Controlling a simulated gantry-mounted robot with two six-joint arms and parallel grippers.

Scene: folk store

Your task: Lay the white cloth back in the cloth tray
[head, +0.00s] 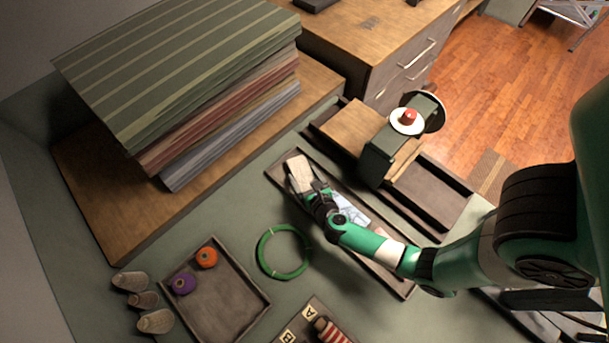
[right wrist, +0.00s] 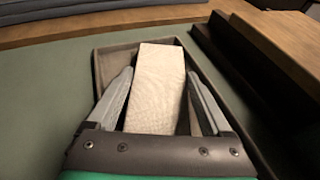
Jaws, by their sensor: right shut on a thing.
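The white cloth (head: 298,170), a cream folded block, is at the far left end of the long dark cloth tray (head: 404,289). In the right wrist view the white cloth (right wrist: 158,85) stands between the two grey fingers, inside the walls of the tray (right wrist: 98,72). My right gripper (head: 303,187) is shut on the cloth, over that end of the tray. I cannot tell whether the cloth's underside touches the tray floor. My left gripper is not in view.
A white-and-blue patterned cloth (head: 350,208) lies farther along the tray, partly behind my arm. A green ring (head: 262,256) lies left of it. A square tray (head: 234,304) with orange (head: 206,257) and purple (head: 182,283) spools is at lower left. A green-and-wood device (head: 380,155) stands close behind.

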